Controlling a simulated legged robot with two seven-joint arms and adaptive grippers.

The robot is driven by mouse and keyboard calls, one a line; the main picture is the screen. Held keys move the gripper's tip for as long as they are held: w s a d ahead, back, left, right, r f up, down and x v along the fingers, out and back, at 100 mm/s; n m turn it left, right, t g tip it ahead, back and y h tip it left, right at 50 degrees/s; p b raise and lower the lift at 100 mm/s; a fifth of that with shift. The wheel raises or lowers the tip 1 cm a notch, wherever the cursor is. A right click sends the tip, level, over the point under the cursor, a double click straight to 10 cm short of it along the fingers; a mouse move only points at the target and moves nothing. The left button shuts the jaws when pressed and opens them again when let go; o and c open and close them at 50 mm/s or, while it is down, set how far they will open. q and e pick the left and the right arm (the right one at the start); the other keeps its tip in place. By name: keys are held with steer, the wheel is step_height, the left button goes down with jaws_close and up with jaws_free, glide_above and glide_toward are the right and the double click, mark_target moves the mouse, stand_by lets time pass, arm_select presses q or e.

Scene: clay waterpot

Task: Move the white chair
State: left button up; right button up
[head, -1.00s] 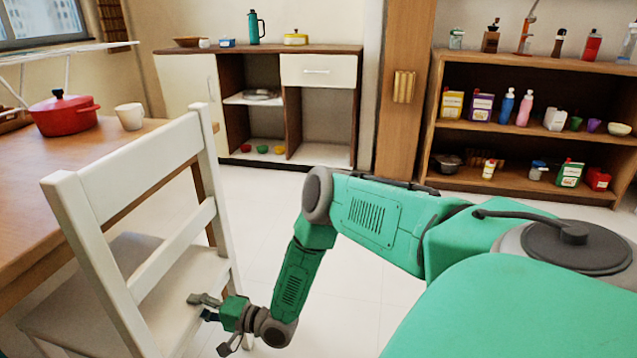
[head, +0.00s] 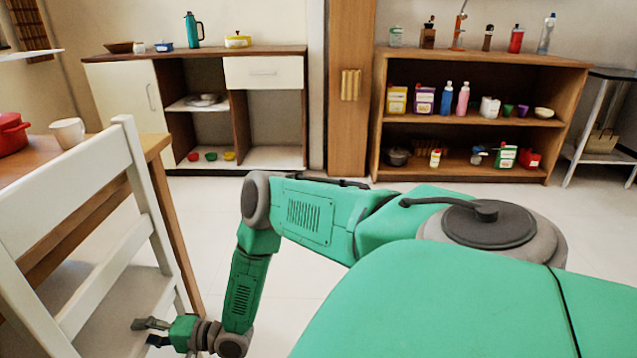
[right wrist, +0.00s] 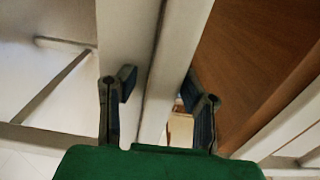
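The white chair (head: 75,235) stands at the left in the head view, beside the wooden table. Its slatted back faces me, and its lower part is cut off by the frame. My right gripper (head: 152,333) is low beside the chair's back, in front of the seat area. In the right wrist view its two fingers (right wrist: 160,98) are spread apart, with a white bar (right wrist: 155,50) of the chair running between and beyond them. I cannot tell whether either finger touches it. My left gripper is out of view.
The wooden table (head: 155,148) with a red pot (head: 12,135) and white cup (head: 68,132) is close to the chair. A low cabinet (head: 265,72) and a stocked shelf (head: 565,95) line the back wall. Pale floor (head: 215,205) is open between.

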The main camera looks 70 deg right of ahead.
steer(key=shift+o, duration=0.7)
steer(key=shift+s+f, duration=0.1)
steer(key=shift+f, duration=0.1)
steer(key=shift+r, duration=0.2)
steer(key=shift+r, duration=0.1)
steer(key=p+v, duration=0.3)
steer(key=v, duration=0.8)
steer(key=shift+s+d, duration=0.2)
steer(key=shift+s, duration=0.15)
